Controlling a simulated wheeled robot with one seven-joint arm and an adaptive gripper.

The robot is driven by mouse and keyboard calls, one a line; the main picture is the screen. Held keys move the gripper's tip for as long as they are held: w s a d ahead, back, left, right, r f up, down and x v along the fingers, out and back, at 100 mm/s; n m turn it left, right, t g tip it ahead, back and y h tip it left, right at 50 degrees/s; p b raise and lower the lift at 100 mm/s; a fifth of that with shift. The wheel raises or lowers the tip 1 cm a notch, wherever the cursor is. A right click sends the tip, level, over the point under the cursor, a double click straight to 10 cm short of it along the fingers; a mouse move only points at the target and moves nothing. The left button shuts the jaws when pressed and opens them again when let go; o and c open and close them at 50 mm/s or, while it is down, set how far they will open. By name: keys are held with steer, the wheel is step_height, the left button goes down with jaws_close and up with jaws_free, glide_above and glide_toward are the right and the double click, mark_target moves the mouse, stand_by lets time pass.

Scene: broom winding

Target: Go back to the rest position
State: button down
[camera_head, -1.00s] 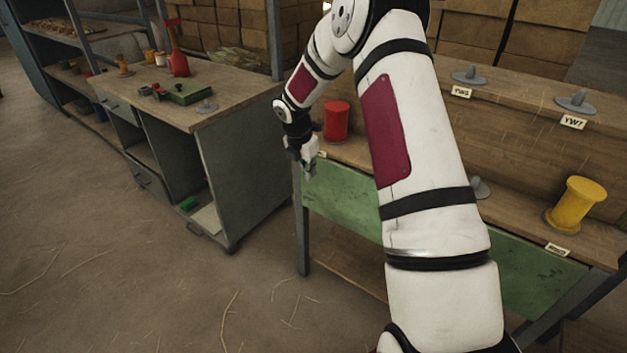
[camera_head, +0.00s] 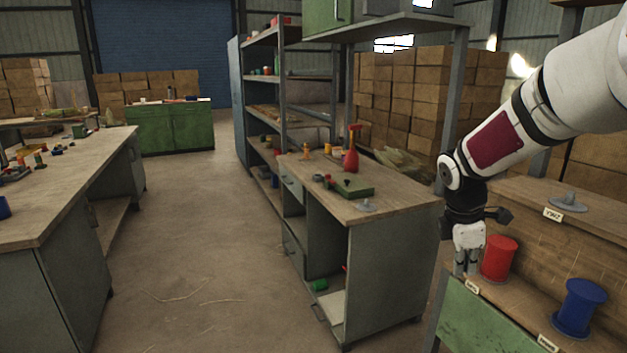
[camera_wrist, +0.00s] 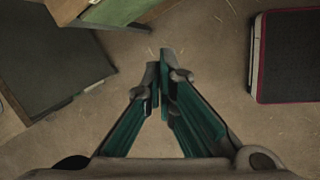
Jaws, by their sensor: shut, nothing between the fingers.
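My gripper (camera_head: 466,268) is at the right of the head view, pointing down at the left end of the green-fronted spool bench (camera_head: 480,325). It looks to be just left of a red spool (camera_head: 499,258); I cannot tell whether they touch. In the wrist view my gripper (camera_wrist: 160,65) has its fingertips together with nothing between them, above the brown floor. A blue spool (camera_head: 580,308) stands farther right on the bench.
A workbench (camera_head: 385,213) with a red spray bottle (camera_head: 351,150) and a green block (camera_head: 353,188) stands left of my gripper. Another long table (camera_head: 75,185) is at far left. Floor (camera_head: 190,255) between them is clear. Stacked boxes (camera_head: 405,100) stand behind.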

steer(key=s+a+r+m+t+p, duration=0.15)
steer(key=s+a+r+m, duration=0.25)
steer(key=s+r, duration=0.4)
steer(key=s+a+r+m+p, duration=0.25)
steer(key=s+r+m, duration=0.35)
steer(key=s, duration=0.5)
steer(key=s+a+r+m+y+p, duration=0.1)
steer(key=s+a+m, duration=0.2)
steer(key=s, duration=0.4)
steer(key=s+a+r+m+t+y+p, duration=0.1)
steer(key=s+a+m+y+p, duration=0.1)
steer(key=s, duration=0.6)
steer(key=shift+a+r+m, duration=0.3)
steer(key=shift+a+m, duration=0.15)
steer(key=shift+m, duration=0.15)
steer(key=shift+s, duration=0.1)
